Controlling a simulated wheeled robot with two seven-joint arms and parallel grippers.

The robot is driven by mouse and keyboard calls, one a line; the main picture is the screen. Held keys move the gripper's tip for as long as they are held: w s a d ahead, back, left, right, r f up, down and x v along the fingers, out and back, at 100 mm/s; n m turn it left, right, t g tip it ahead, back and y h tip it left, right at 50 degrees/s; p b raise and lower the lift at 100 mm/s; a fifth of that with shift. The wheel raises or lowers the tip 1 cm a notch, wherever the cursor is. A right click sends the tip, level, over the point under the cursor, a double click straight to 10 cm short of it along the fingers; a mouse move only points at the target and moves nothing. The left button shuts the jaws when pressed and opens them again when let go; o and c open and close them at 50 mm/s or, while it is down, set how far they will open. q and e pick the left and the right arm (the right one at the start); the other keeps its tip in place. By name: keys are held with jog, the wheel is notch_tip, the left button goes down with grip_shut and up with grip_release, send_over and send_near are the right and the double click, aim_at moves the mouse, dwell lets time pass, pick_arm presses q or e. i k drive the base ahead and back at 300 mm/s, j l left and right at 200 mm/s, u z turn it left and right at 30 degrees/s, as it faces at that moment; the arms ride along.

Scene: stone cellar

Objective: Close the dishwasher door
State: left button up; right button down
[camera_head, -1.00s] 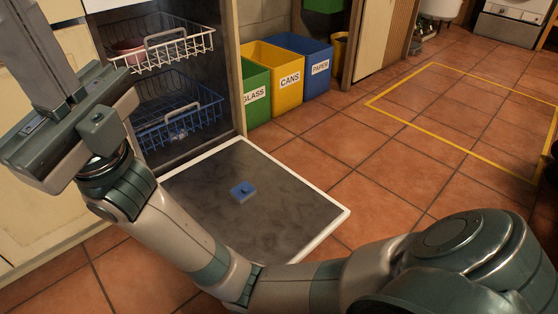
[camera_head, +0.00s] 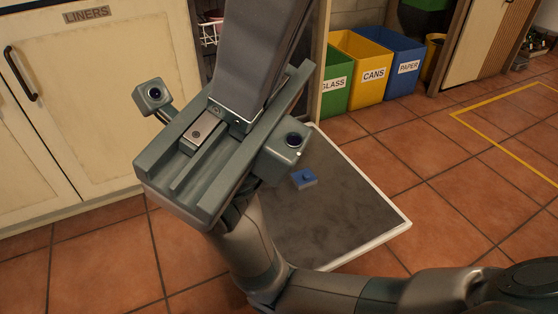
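The dishwasher door (camera_head: 350,215) is folded all the way down and lies low over the floor, its dark inner face up with a white rim. A small blue block (camera_head: 303,178) sits on this face. The dishwasher opening is mostly hidden behind my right gripper (camera_head: 272,35); a bit of the white upper rack (camera_head: 209,33) shows at its left. My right arm comes in from the lower right and crosses in front of the door's near left part. Its gripper points up, empty, with the fingers appearing together; the tips run past the top edge. My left gripper is out of view.
Cream cabinets (camera_head: 100,110), one labelled LINERS, stand left of the dishwasher. Green (camera_head: 335,85), yellow (camera_head: 372,75) and blue (camera_head: 408,65) bins stand to its right. Tiled floor is clear right of the door, with a yellow outline (camera_head: 500,147) farther right.

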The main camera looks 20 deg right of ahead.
aim_at(326, 223)
jog(key=l, duration=1.35)
